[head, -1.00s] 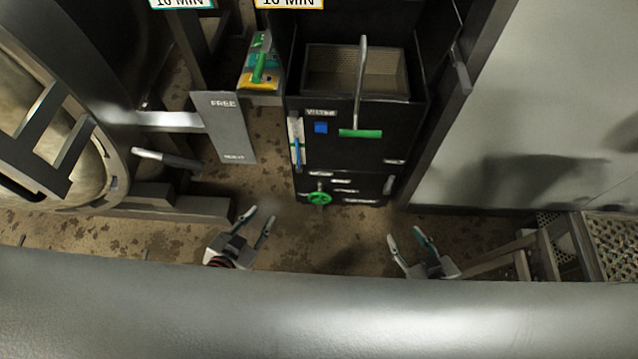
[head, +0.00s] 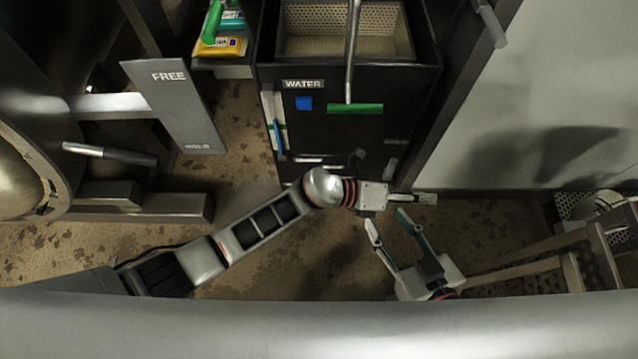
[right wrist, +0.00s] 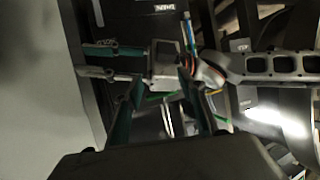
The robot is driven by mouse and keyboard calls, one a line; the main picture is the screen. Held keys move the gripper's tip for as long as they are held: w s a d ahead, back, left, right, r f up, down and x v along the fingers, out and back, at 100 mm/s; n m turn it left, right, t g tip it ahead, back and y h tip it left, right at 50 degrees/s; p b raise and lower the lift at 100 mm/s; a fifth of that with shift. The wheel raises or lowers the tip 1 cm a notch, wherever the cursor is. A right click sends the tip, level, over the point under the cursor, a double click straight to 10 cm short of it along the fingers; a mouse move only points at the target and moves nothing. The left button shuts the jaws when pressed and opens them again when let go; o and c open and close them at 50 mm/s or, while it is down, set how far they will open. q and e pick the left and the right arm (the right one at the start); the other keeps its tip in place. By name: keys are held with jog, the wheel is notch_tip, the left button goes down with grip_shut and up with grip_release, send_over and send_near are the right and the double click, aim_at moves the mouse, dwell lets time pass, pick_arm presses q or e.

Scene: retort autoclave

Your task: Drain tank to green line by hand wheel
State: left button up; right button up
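The black tank (head: 330,140) with a WATER label stands at the top centre in the head view. A narrow white gauge strip (head: 267,110) with a blue column (head: 278,137) is on its left front. Small green marks show there, too small to read against the column.
A green bar (head: 372,109) and a grey rod are on the tank front. A grey FREE panel (head: 170,100) and a lever handle (head: 110,154) stand left. My grippers are close together.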

pick_arm(q)
jog(key=w+a+f+m+g+y+b, duration=0.2)
jog(key=a+f+m+y, duration=0.2)
jog(key=f, duration=0.6)
jog(key=w+a+f+m+g+y+b, duration=0.1)
jog(key=w+a+f+m+y+b, duration=0.2)
jog(key=f, duration=0.7)
jog(key=w+a+f+m+y+b, duration=0.1)
jog(key=w+a+f+y, duration=0.1)
jog(key=w+a, duration=0.2)
jog(key=w+a+f+m+t+y+b, duration=0.1)
jog(key=w+a+m+y, duration=0.1)
jog(key=a, duration=0.5)
jog(key=w+a+f+m+t+y+b, duration=0.1)
jog(key=w+a+f+m+y, duration=0.1)
jog(key=w+a, duration=0.3)
jog(key=shift+w+a+f+y, duration=0.2)
jog(key=shift+w+f+y, duration=0.2)
jog(key=shift+y, duration=0.5)
notch_tip(320, 180, down, 7)
jog(key=b, duration=0.4)
jog(key=shift+f, duration=0.15)
jog(key=shift+w, duration=0.2)
pick_arm(e)
jog(key=s+a+f+m+y, duration=0.1)
jog(key=a+f+m, duration=0.4)
jog(key=a+m, duration=0.1)
jog(key=shift+s, duration=0.35)
